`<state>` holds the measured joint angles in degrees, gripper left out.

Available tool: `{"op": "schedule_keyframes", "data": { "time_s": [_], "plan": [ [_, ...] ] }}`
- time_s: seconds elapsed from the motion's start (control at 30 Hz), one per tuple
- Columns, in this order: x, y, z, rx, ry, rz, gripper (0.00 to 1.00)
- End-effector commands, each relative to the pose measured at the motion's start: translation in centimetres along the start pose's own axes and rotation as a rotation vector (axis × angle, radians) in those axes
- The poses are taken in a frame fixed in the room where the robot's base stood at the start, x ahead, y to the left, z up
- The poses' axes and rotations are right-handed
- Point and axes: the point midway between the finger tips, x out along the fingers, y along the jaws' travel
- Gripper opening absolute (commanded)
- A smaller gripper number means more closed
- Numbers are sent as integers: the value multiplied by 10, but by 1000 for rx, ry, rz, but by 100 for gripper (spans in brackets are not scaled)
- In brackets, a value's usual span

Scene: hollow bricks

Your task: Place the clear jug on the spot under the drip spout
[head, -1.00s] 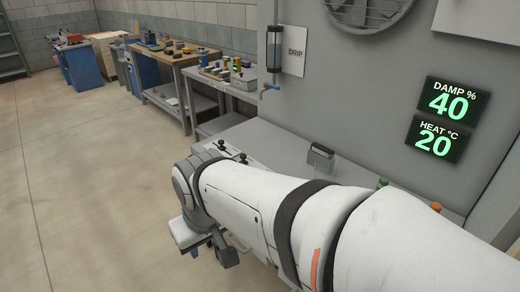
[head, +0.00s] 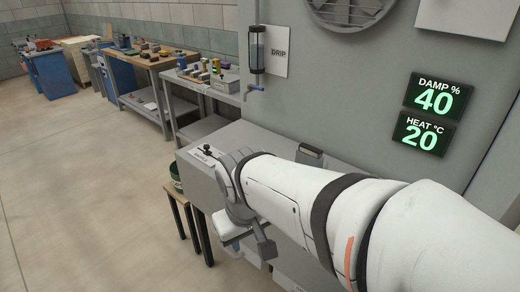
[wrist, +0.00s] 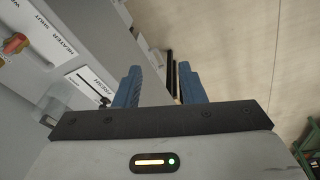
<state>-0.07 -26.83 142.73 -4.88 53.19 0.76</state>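The drip spout (head: 255,88) is a small blue tap below a clear dark-capped cylinder (head: 257,50) on the grey wall, beside a DRIP sign (head: 278,52). The grey bench top (head: 238,133) lies below it, and no jug shows there. My gripper (wrist: 160,86) shows two blue fingers standing apart in the wrist view, with nothing between them. In the head view it hangs below my wrist, mostly hidden, in front of the bench and to the right of a small stool.
A green pot (head: 176,174) stands on the wooden stool (head: 190,212) at the bench's left end. A labelled control panel (wrist: 75,75) with an orange-red knob (wrist: 15,43) is left of my fingers. Cluttered worktables (head: 150,78) stand behind. Floor (head: 80,170) at left is clear.

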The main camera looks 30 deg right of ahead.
Motion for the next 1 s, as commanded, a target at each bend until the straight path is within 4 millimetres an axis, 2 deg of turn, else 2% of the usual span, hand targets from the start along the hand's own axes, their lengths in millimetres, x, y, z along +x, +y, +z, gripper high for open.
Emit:
{"op": "schedule_keyframes", "data": {
  "time_s": [0.07, 0.17, 0.33, 0.47, 0.6, 0.7, 0.8, 1.0],
  "plan": [
    [17, 15, 2, -76, -92, 76, 36],
    [39, 47, 5, -212, -248, 208, 36],
    [68, 110, -2, -492, -542, 449, 36],
    [85, 153, -22, -718, -752, 623, 36],
    [108, 189, -57, -973, -950, 803, 36],
    [128, 204, -85, -1147, -1057, 920, 36],
    [149, 212, -110, -1295, -1132, 1018, 36],
    [177, 213, -141, -1472, -1191, 1140, 36]
  ]
}}
